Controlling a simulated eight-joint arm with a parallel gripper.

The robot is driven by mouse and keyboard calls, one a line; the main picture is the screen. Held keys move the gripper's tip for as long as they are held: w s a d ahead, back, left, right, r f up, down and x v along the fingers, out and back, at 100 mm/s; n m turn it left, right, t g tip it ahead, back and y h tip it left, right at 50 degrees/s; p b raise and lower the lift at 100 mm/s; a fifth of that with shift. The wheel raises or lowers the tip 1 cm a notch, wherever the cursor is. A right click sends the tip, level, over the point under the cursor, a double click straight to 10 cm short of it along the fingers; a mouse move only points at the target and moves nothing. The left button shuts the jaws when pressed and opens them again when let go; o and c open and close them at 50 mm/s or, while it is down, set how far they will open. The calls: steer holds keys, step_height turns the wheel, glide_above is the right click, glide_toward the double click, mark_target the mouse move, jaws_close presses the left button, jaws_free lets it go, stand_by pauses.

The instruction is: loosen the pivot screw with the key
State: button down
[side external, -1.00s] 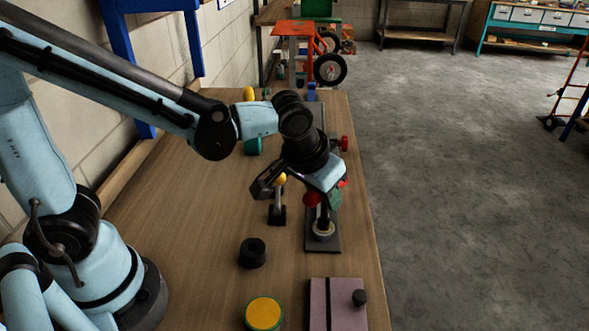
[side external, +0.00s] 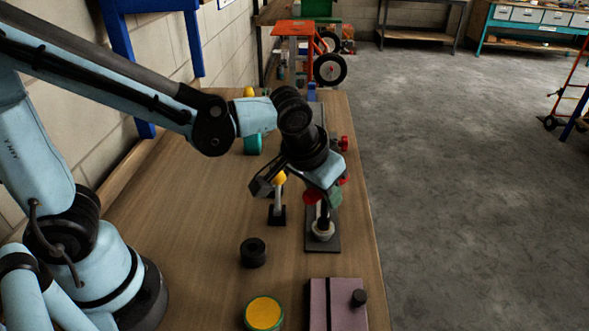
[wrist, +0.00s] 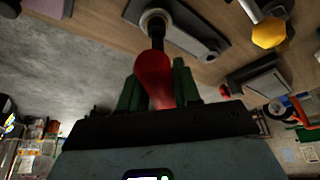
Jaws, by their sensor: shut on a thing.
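The key has a red handle (wrist: 153,75) and a dark shaft (wrist: 157,38). My gripper (side external: 322,197) has green fingers, which are closed around the red handle; in the wrist view they stand on both sides of it. The shaft runs down to a pale round collar (side external: 322,232) on a dark base plate (side external: 333,245). The collar also shows in the wrist view (wrist: 154,17), around the shaft's far end. The pivot screw itself cannot be made out; the key's tip is hidden at the collar.
A small stand with a yellow knob (side external: 279,177) is just left of my gripper. A black cylinder (side external: 253,252), a yellow-topped green disc (side external: 263,313) and a mauve box (side external: 338,304) lie nearer the camera. The bench's right edge is close to the plate.

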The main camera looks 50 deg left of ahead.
steer(key=shift+r, duration=2)
steer(key=shift+a, duration=0.1)
